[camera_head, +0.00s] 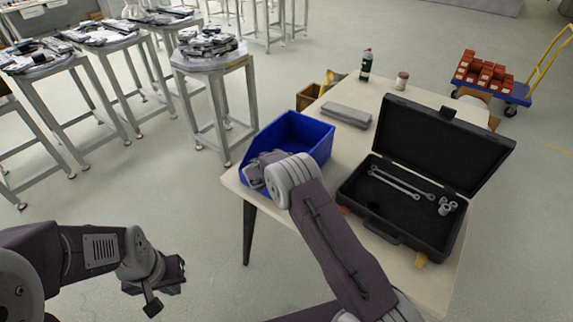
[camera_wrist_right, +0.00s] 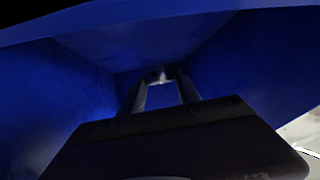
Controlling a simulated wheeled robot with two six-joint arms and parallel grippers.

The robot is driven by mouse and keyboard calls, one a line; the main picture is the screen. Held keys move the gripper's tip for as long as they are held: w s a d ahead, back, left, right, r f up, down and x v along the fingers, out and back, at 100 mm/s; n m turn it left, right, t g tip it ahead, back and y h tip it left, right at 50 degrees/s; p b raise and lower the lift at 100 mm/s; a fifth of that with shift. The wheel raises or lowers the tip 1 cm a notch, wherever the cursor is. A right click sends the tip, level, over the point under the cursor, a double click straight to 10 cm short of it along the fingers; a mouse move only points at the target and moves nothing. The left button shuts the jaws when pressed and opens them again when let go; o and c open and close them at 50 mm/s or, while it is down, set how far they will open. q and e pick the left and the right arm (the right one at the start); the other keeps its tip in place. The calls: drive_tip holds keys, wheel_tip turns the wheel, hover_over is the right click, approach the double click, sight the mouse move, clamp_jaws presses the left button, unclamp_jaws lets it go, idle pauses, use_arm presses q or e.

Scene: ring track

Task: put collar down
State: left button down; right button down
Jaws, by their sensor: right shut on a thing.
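The blue bin (camera_head: 318,136) stands on the near left part of the table, and its walls fill the right wrist view (camera_wrist_right: 60,90). My right arm reaches over the bin's near side, and its gripper is down inside; the arm hides much of the bin floor. In the right wrist view my right gripper (camera_wrist_right: 160,85) is shut on a small shiny thing, likely the collar (camera_wrist_right: 161,76), held at the fingertips inside the bin. Its shape is too small and dark to make out. My left gripper (camera_head: 168,288) hangs over the floor, away from the table; its jaw gap is unclear.
An open black toolbox (camera_head: 405,190) with wrenches and small metal parts lies right of the bin. A grey block (camera_head: 346,115), a green bottle (camera_head: 366,65) and a small jar (camera_head: 402,81) stand behind on the table (camera_head: 335,165). Stands with parts are at the left.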

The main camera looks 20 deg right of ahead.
wheel_tip(320, 180, down, 4)
drive_tip(key=shift+r, duration=0.25)
drive_tip(key=shift+f+b, duration=0.2)
drive_tip(key=shift+b, duration=0.1)
drive_tip(key=c, duration=0.9)
unclamp_jaws()
drive_tip(key=shift+o, duration=0.2)
drive_tip(key=shift+r, duration=0.1)
